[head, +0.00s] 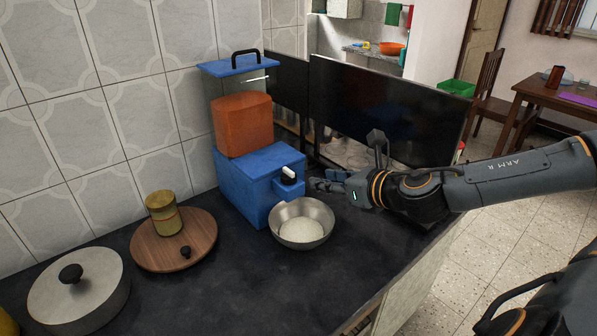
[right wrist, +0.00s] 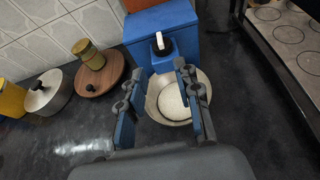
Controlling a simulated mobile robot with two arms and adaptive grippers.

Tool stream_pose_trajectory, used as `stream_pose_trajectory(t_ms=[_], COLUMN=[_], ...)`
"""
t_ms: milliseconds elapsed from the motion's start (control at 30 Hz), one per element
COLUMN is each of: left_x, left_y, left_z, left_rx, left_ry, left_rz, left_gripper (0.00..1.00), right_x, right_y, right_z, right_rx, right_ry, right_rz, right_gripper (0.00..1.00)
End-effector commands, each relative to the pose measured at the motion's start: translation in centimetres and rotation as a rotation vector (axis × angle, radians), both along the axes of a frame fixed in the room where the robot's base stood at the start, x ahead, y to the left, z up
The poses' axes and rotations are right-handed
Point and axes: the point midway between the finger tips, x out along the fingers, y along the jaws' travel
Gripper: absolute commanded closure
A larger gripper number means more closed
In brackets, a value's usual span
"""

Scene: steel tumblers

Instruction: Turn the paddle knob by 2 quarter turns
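The paddle knob (head: 289,175) is a white paddle on a dark round base, on the front of the blue dispenser (head: 250,192). In the right wrist view the knob (right wrist: 160,44) shows past the fingertips with its white paddle pointing up. My right gripper (head: 318,184) is just right of the knob in the head view, apart from it. In the right wrist view the gripper (right wrist: 157,75) is open, with nothing between its fingers. A steel bowl (head: 300,240) with white grains stands below the knob. My left gripper is in no view.
A clear hopper with orange contents (head: 243,124) tops the dispenser. A round wooden board (head: 150,246) with a yellow-green jar (head: 164,214) and a lidded pot (head: 78,290) stand to the left. Dark panels (head: 385,105) rise behind my right arm. The front counter is clear.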

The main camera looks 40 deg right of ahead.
Motion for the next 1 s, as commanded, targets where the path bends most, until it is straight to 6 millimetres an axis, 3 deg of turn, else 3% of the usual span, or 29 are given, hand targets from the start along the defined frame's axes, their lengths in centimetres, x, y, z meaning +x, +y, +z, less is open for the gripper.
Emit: stream_pose_trajectory(t_ms=[133, 433, 1000], left_x=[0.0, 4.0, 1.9], left_y=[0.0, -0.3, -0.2], left_z=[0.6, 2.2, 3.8], left_rx=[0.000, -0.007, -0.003], left_ry=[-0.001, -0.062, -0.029], left_rz=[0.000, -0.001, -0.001], left_gripper=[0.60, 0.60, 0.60], right_x=[1.9, 4.5, 9.1], right_y=[0.1, 0.3, 0.6], right_z=[-0.9, -1.7, -3.7], right_rx=[0.009, 0.012, 0.005], right_ry=[0.004, 0.001, -0.001], right_rz=[-0.006, -0.006, -0.005], right_gripper=[0.67, 0.67, 0.67])
